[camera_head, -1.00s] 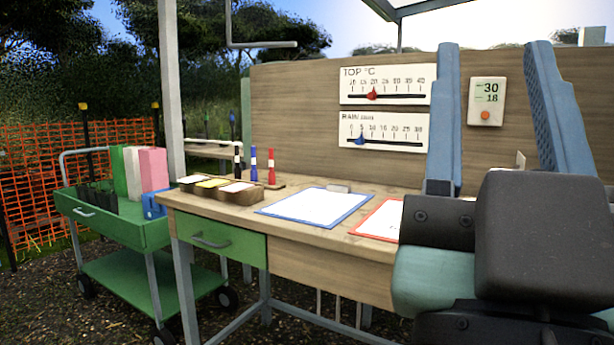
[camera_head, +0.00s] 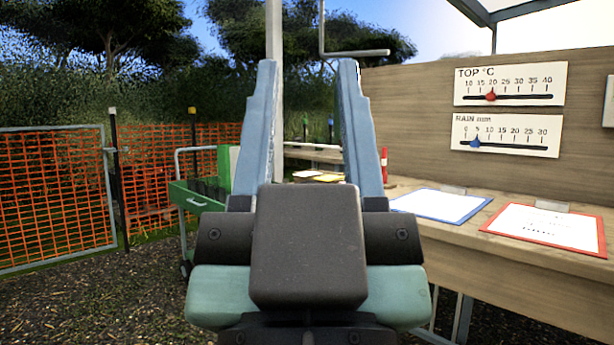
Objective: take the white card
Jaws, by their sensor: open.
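My gripper (camera_head: 306,66) is open and empty. Its two blue fingers point up and away in the middle of the picture, in front of the bench's left end. Between the fingers, farther off, a white card (camera_head: 304,174) shows at the holder on the bench, with a yellow card (camera_head: 328,178) beside it to the right. The rest of the card holder is hidden behind my gripper, so I cannot tell how the cards sit in it.
The wooden bench (camera_head: 570,262) runs to the right, with a blue-edged clipboard (camera_head: 440,204) and a red-edged clipboard (camera_head: 545,226) on it. A red-topped marker (camera_head: 384,164) stands by the right finger. A green trolley (camera_head: 188,200) is partly hidden at left. An orange fence (camera_head: 50,195) stands beyond open ground.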

